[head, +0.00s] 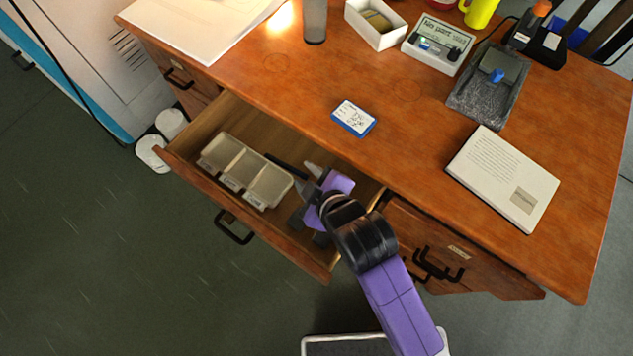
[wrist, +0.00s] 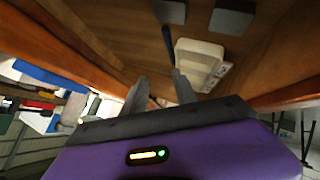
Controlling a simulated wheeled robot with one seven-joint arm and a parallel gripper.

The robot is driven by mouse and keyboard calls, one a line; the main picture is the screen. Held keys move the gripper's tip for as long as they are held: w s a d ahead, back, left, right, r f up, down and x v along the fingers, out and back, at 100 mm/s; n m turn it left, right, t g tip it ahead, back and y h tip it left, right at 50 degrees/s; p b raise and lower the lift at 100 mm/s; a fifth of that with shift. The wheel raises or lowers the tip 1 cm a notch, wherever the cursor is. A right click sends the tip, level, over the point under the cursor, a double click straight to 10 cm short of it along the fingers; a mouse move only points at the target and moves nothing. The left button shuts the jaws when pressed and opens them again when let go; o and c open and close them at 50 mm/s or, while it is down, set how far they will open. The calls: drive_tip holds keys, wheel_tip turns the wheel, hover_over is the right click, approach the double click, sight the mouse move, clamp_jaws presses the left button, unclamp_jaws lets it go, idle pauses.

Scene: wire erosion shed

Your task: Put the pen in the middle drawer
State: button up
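The middle drawer (head: 205,115) is pulled open under the desk top. The pen (head: 285,165), a thin dark stick, lies inside it beside a pale tray; my gripper partly hides its near end. In the wrist view the pen (wrist: 168,40) shows dark blue on the drawer floor, just past my fingertips. My gripper (head: 304,190) reaches into the right part of the drawer. In the wrist view its two grey fingers (wrist: 160,76) stand apart with nothing seen between them.
The tray (head: 268,182) with three compartments fills the drawer's middle. The desk top (head: 300,100) above bears a blue-edged card (head: 353,118), a white book (head: 502,178), a dark stand (head: 488,85) and a grey cup (head: 315,20). A shut drawer (head: 440,250) is at right.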

drive_tip(key=v, duration=0.6)
drive_tip(key=s+d+r+m+t+h, duration=0.35)
drive_tip(key=s+d+m, duration=0.55)
drive_tip(key=s+d, duration=0.65)
drive_tip(key=s+d+r+m+t+h, duration=0.1)
drive_tip(key=s+d+r+m+t, duration=0.1)
drive_tip(key=s+r, duration=0.5)
drive_tip(key=shift+s+d+m, duration=0.2)
drive_tip(key=shift+d+m, duration=0.25)
drive_tip(key=shift+m, duration=0.55)
drive_tip(key=shift+r+p, duration=0.15)
drive_tip(key=shift+p, duration=0.15)
wheel_tip(320, 180, up, 3)
drive_tip(key=p, duration=0.3)
